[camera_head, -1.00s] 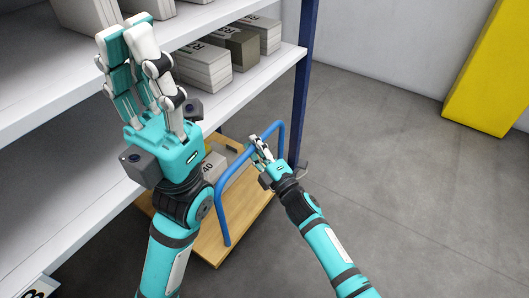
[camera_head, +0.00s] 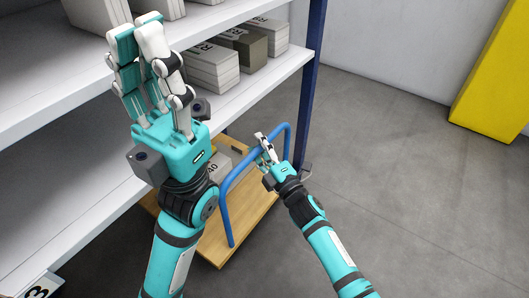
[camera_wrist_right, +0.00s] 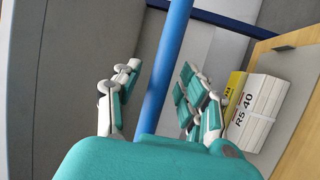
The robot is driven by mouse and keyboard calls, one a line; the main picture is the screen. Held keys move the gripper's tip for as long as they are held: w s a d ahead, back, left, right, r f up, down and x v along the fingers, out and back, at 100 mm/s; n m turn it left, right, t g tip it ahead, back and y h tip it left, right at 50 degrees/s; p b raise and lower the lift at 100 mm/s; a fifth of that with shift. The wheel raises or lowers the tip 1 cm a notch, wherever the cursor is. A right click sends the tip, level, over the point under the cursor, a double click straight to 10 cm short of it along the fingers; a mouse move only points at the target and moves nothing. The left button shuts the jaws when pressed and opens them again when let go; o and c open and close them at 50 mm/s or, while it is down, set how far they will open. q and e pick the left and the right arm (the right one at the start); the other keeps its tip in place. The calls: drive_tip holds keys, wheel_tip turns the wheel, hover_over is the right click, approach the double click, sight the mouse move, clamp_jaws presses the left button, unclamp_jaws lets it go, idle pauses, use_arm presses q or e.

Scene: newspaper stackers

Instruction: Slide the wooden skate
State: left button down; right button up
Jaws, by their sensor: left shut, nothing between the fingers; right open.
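The wooden skate (camera_head: 216,245) is a flat wooden board on the floor, partly under the lower shelf, with a blue tubular handle (camera_head: 228,217) standing up from it. My right gripper (camera_head: 262,144) is at the top of the handle. In the right wrist view the blue bar (camera_wrist_right: 166,75) runs between the fingers of my open right gripper (camera_wrist_right: 155,95), which are apart from it. My left gripper (camera_head: 136,36) is shut and empty, raised in front of the shelves, away from the skate. My left arm hides part of the board.
White bundles marked R5 40 (camera_wrist_right: 258,112) lie on the skate, with a yellow one (camera_wrist_right: 234,92) beside them. White shelves (camera_head: 285,68) with paper stacks and a blue post (camera_head: 309,95) stand close by. Grey floor is free at right; a yellow block (camera_head: 491,85) stands farther back.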

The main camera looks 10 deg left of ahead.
drive_tip(key=v, duration=1.1)
drive_tip(key=shift+s+d, duration=0.25)
drive_tip(key=shift+d, duration=0.05)
